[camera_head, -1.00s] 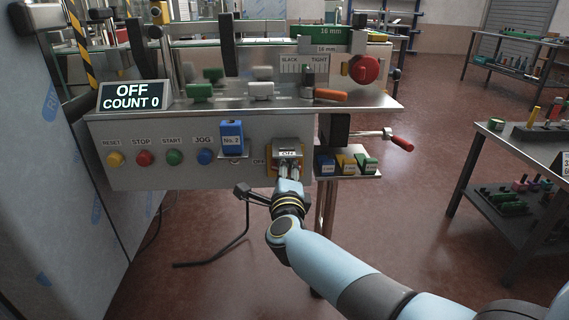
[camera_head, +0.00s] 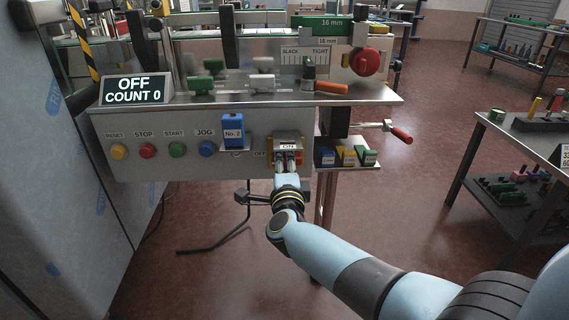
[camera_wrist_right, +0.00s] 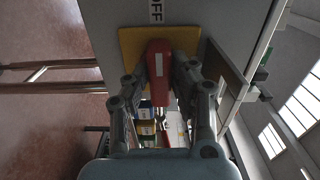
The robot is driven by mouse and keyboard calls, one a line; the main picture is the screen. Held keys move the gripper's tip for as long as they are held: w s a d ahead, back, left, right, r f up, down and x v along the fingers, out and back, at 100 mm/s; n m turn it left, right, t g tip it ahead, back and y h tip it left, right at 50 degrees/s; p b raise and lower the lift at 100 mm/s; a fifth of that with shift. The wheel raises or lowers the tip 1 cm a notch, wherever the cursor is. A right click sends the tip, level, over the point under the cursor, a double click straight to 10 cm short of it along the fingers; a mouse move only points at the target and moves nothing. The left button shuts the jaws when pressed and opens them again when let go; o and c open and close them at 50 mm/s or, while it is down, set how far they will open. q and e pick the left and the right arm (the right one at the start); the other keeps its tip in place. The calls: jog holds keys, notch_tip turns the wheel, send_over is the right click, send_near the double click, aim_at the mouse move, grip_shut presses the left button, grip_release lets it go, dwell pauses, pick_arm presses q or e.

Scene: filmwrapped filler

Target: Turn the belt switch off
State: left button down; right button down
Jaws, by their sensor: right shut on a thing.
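The belt switch is a red handle (camera_wrist_right: 159,62) on a yellow plate (camera_wrist_right: 130,42) on the machine's front panel. In the wrist view the handle lies lengthwise in line with the OFF label (camera_wrist_right: 156,11). My right gripper (camera_wrist_right: 160,77) is shut on the handle, one finger on each side. In the head view the right gripper (camera_head: 287,160) covers most of the switch, below an ON label (camera_head: 289,146); a bit of red shows at its right. The display (camera_head: 133,89) reads OFF, COUNT 0. My left gripper is not in view.
Yellow, red, green and blue buttons (camera_head: 148,151) and a blue No. 2 block (camera_head: 233,132) sit left of the switch. A small shelf with coloured blocks (camera_head: 346,156) and a red-handled crank (camera_head: 401,134) are to the right. Open floor lies below right.

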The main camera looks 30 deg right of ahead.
jog(key=shift+f, duration=0.1)
jog(key=c, duration=1.1)
grip_release()
jog(key=shift+s+a, duration=0.1)
jog(key=v, duration=1.2)
